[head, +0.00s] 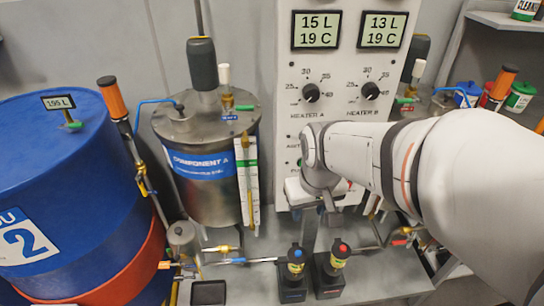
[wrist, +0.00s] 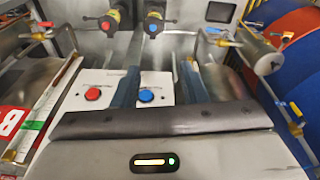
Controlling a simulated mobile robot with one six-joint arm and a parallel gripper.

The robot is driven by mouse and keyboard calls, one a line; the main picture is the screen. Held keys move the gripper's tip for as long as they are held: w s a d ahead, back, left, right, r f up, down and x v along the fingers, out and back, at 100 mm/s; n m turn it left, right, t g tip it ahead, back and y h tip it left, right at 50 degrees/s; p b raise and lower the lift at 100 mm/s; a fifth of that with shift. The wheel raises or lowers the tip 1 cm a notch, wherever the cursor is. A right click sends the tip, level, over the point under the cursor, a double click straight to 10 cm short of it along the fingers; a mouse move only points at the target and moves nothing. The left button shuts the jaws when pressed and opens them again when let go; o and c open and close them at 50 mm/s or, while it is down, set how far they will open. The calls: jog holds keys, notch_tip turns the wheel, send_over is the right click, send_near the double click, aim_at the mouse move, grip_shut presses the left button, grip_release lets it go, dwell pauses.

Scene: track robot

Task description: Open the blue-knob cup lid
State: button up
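The blue-knob cup (head: 293,268) is a small dark cup with a yellow band and a blue knob on its lid (head: 296,247). It stands upright on the bench, and its lid looks closed. In the wrist view the blue knob (wrist: 155,15) is at the top, beyond my fingers. My gripper (head: 331,203) hangs above and behind the cups in the head view, apart from them. In the wrist view my gripper (wrist: 160,72) is open, with two fingers spread and nothing between them. A similar red-knob cup (head: 337,268) stands just right of the blue one.
A blue and red drum (head: 62,190) stands at left, with a component A tank (head: 205,160) beside it. The heater panel (head: 335,75) rises behind my gripper. Pipes and valves (head: 225,249) run left of the cups. A black tray (head: 208,293) lies in front.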

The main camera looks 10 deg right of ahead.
jog(key=w+d+f+n+g+b, duration=0.1)
jog(key=w+f+b, duration=0.4)
jog(key=f, duration=0.7)
jog(key=n+g+b, duration=0.1)
jog(key=n+b, duration=0.1)
jog(key=b, duration=0.1)
send_over(298, 252)
notch_tip(298, 252, down, 16)
notch_tip(298, 252, down, 8)
jog(key=shift+r+b, duration=0.1)
jog(key=shift+b, duration=0.5)
grip_shut()
